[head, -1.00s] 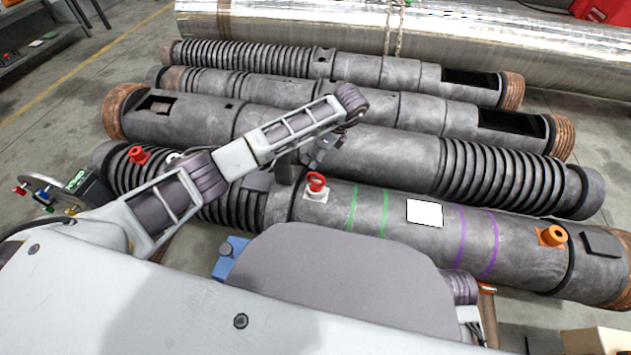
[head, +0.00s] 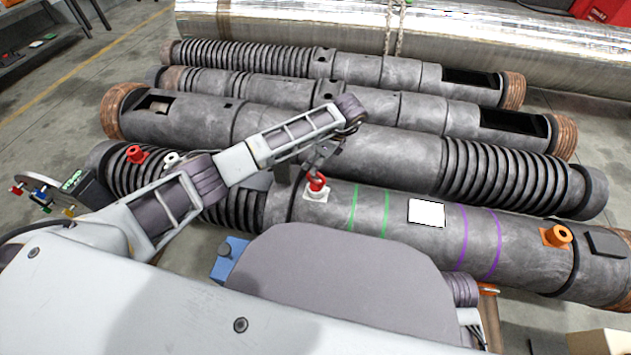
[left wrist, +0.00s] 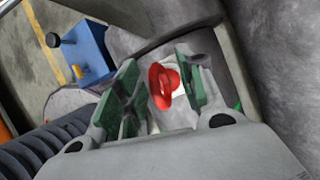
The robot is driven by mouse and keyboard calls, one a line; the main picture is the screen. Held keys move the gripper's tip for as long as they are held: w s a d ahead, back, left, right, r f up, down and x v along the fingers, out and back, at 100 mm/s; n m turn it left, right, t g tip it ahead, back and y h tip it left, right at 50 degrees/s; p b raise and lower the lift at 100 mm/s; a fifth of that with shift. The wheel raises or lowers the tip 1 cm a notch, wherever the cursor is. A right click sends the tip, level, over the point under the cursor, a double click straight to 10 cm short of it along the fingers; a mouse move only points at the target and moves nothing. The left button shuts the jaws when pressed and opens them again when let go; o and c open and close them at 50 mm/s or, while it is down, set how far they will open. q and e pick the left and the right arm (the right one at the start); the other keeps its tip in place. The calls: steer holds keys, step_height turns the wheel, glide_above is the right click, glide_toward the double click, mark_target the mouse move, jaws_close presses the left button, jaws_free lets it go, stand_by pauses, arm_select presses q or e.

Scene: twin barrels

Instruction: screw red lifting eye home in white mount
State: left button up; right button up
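The red lifting eye (head: 316,183) stands in the white mount (head: 316,195) on top of the nearest dark barrel (head: 400,228). My left gripper (head: 319,166) is just above and behind the eye, pointing down at it. In the left wrist view my left gripper (left wrist: 160,92) is open, with its green-padded fingers on either side of the red eye (left wrist: 163,86). A gap shows between the eye and the pads. The white mount (left wrist: 180,68) shows behind the eye, partly hidden by it. How deep the eye sits cannot be told. My right gripper is not in view.
A red fitting (head: 136,154) and a white ring (head: 171,158) sit on the barrel's left part, near my left arm. An orange fitting (head: 557,235) is at its right. A blue box (head: 229,260) stands in front. More barrels lie behind.

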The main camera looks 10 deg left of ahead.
mark_target(316, 182)
arm_select(q)
steer(key=shift+f+b, duration=1.6)
steer(key=shift+f, duration=1.7)
steer(key=shift+c, duration=0.4)
steer(key=shift+r, duration=0.2)
jaws_close()
steer(key=shift+c, duration=1)
jaws_free()
steer(key=shift+w, duration=0.1)
steer(key=o, duration=0.3)
steer(key=shift+w+f, duration=0.1)
steer(key=shift+f, duration=0.05)
steer(key=shift+o, duration=0.2)
